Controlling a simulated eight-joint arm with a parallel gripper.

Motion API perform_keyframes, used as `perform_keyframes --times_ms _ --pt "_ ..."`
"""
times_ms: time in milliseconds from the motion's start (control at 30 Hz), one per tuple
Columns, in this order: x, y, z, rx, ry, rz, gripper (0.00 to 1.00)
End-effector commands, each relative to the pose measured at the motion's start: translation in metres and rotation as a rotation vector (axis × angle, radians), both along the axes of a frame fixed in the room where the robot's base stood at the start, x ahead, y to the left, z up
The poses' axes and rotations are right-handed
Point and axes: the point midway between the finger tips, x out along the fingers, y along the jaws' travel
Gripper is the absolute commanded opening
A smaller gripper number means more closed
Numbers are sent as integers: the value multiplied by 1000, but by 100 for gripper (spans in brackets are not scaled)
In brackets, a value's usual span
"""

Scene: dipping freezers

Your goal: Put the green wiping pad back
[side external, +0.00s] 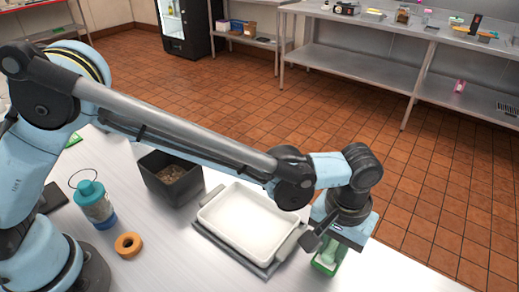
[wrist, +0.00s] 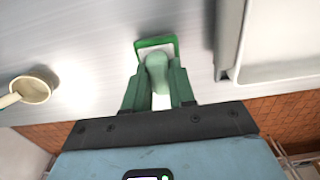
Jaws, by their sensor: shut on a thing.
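The green wiping pad (wrist: 157,42) shows in the wrist view as a green-edged rectangle with a pale green rounded grip standing up from it. My gripper (wrist: 158,84) is shut on that grip, one green finger on each side. In the side external view my gripper (side external: 330,254) points down over the table beside the white tray, with the green pad (side external: 325,268) beneath it, partly hidden by the fingers. I cannot tell whether the pad touches the table.
A white tray (side external: 210,213) on a grey board lies left of my gripper. A dark bin (side external: 152,182), a teal-topped bottle (side external: 95,207) and an orange ring (side external: 128,245) stand farther left. A cream ladle (wrist: 32,90) shows in the wrist view. Bare table lies between ladle and pad.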

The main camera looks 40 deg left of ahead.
Motion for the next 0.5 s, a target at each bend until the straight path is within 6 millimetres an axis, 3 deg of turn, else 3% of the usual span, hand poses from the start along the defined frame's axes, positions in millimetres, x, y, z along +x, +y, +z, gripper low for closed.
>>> perform_keyframes --times_ms 433,467,500 --pt "0 0 -8 0 0 0 0" --pt "0 0 -8 0 0 0 26" --pt "0 0 -8 0 0 0 32"
